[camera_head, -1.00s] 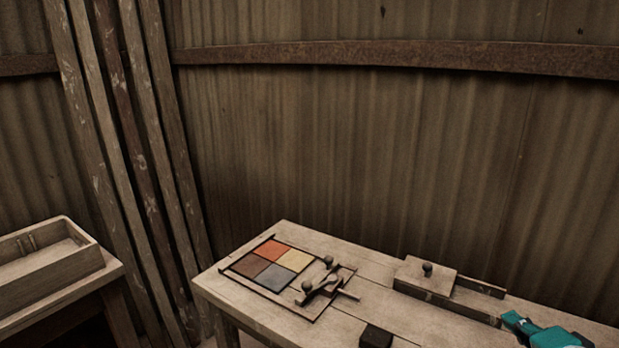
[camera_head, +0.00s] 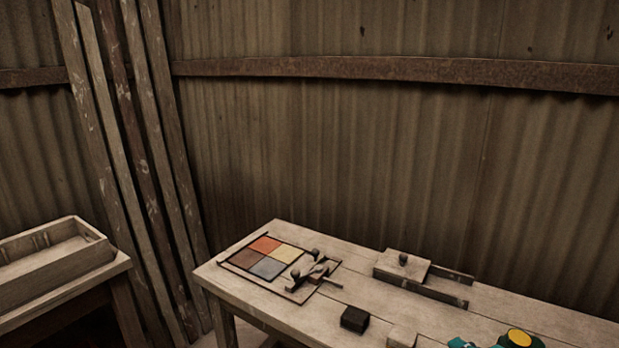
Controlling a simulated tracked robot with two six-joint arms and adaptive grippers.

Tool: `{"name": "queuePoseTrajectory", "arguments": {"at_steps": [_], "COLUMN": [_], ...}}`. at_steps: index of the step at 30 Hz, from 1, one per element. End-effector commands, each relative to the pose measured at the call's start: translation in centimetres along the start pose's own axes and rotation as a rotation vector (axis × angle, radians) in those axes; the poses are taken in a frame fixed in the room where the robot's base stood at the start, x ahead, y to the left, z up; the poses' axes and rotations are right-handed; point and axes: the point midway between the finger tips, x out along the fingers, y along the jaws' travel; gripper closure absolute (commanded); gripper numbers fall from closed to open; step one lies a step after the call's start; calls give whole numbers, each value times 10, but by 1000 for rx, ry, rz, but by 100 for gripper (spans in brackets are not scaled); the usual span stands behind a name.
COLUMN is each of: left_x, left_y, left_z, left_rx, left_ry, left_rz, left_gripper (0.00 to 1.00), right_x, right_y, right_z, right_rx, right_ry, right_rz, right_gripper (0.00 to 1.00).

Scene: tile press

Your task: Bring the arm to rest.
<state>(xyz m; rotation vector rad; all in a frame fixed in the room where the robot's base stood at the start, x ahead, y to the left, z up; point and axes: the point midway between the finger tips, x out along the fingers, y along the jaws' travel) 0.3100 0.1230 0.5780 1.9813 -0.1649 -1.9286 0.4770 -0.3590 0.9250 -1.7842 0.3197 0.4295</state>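Only a teal and dark piece of my arm (camera_head: 490,342) with a yellow round cap shows at the bottom right edge of the head view. No gripper fingers show, so neither gripper can be seen. A tile frame (camera_head: 235,268) lies flat on the wooden table (camera_head: 560,322) and holds orange, tan, brown and grey tiles. A wooden press tool with dark knobs (camera_head: 312,272) lies at the frame's right side.
A wooden block with a knob (camera_head: 403,268) sits by dark rails at the table's back edge. A black block (camera_head: 354,319) and a pale block (camera_head: 402,337) stand near the front. An open wooden box (camera_head: 60,268) is on another table at left. Planks (camera_head: 150,150) lean on the wall.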

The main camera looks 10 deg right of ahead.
Motion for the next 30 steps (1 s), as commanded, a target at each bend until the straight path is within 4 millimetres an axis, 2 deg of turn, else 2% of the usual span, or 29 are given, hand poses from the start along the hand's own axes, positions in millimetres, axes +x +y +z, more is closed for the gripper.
{"name": "queuePoseTrajectory", "arguments": {"at_steps": [5, 8, 11, 12, 14, 15, 17, 18, 21, 25, 27, 30], "left_x": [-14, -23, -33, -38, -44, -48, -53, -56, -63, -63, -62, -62], "left_y": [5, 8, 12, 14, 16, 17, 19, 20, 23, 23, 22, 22], "left_z": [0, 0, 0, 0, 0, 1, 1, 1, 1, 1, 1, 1], "left_rx": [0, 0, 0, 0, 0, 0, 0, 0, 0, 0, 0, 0], "left_ry": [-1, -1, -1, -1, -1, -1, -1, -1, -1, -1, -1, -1], "left_rz": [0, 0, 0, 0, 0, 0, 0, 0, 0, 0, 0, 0], "left_gripper": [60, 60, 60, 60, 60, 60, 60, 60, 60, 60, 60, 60], "right_x": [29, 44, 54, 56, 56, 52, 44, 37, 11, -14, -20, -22], "right_y": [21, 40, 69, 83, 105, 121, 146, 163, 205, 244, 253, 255], "right_z": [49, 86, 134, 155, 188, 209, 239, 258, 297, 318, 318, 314], "right_rx": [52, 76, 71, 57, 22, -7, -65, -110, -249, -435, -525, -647], "right_ry": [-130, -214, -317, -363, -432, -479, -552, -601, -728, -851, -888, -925], "right_rz": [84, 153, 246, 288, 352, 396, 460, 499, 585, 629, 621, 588], "right_gripper": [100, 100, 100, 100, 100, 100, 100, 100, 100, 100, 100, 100]}}
